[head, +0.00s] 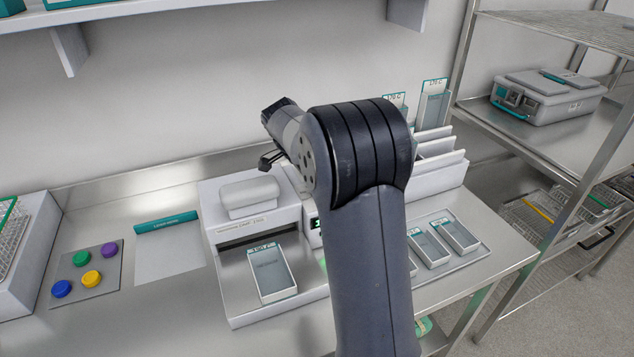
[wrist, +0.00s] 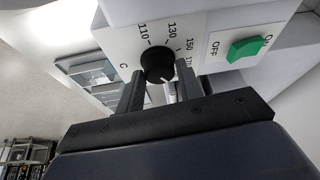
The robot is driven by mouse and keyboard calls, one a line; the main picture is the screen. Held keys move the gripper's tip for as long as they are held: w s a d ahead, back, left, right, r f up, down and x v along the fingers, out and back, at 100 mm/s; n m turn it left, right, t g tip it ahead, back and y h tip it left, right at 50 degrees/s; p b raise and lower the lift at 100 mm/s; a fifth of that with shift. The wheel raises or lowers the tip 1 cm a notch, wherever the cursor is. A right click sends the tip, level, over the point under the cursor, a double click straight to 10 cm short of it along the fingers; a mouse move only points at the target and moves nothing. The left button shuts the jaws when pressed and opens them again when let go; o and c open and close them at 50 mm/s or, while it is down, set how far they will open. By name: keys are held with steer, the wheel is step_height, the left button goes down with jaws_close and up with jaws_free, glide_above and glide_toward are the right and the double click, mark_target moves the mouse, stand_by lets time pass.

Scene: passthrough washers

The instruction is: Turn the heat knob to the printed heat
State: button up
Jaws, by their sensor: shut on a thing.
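The heat knob (wrist: 157,62) is round and black, on a white panel in the wrist view. Its white pointer mark points down and slightly right. The printed scale around it shows 110, 130, 150 and a partly covered number beginning with 17. My gripper (wrist: 159,82) is shut on the knob, one dark finger at each side. The white machine (head: 250,198) stands on the bench in the head view. A pouch (head: 271,275) with a printed label lies in front of it; the label is too small to read surely. In the head view my arm hides the knob.
A green switch (wrist: 246,48) marked OFF and ON is right of the knob. Coloured caps (head: 92,279) sit on a mat at left. A tray of pouches (head: 478,252) and an upright rack (head: 440,165) are at right. A metal shelf stands beyond.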

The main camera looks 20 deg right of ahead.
steer(key=o, duration=1)
steer(key=v, duration=1)
steer(key=shift+a+r+b, duration=0.1)
steer(key=shift+r+b, duration=0.3)
steer(key=x, duration=1)
steer(key=shift+f+p, duration=0.2)
steer(key=shift+p, duration=0.2)
steer(key=shift+f, duration=0.25)
steer(key=shift+n, duration=0.3)
